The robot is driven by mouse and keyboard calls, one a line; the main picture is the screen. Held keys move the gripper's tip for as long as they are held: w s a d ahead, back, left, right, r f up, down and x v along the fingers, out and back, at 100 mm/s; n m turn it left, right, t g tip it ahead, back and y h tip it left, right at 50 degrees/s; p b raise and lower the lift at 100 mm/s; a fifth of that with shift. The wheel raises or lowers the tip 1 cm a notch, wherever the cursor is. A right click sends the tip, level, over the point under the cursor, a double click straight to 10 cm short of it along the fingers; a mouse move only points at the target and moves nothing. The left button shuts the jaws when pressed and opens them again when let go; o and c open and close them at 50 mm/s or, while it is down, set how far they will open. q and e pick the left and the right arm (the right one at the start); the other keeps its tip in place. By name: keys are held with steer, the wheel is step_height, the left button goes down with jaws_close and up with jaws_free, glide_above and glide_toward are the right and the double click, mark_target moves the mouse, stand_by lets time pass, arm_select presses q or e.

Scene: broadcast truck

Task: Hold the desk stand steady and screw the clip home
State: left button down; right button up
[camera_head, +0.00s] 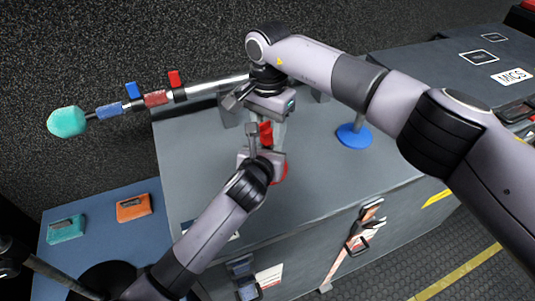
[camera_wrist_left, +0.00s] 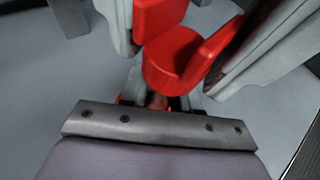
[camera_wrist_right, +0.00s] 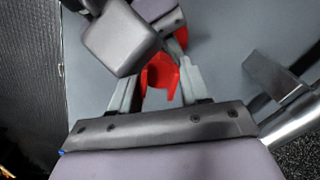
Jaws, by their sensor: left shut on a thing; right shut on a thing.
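The red clip (camera_head: 266,133) sits on top of the desk stand, whose red base (camera_head: 282,171) shows partly behind my left gripper. My right gripper (camera_head: 264,124) comes from above and is shut on the clip. In the right wrist view the clip (camera_wrist_right: 160,75) lies between its fingers. My left gripper (camera_head: 263,155) is below it, shut on the desk stand. In the left wrist view the clip (camera_wrist_left: 175,58) stands close in front of the left gripper. The stand's post and the joint under the clip are mostly hidden by the fingers.
A blue-based stand (camera_head: 354,136) stands right on the grey case top (camera_head: 320,190). A pole with a teal foam head (camera_head: 67,122) and blue and red clips reaches in behind. Orange (camera_head: 133,207) and teal (camera_head: 66,229) boxes lie on a blue surface at left.

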steer(key=shift+s+a+f, duration=0.1)
steer(key=shift+s+a, duration=0.05)
steer(key=shift+s, duration=0.05)
steer(key=o, duration=1)
steer(key=shift+o, duration=0.9)
steer(key=shift+w, duration=0.1)
steer(key=shift+r, duration=2.35)
steer(key=shift+c, duration=0.2)
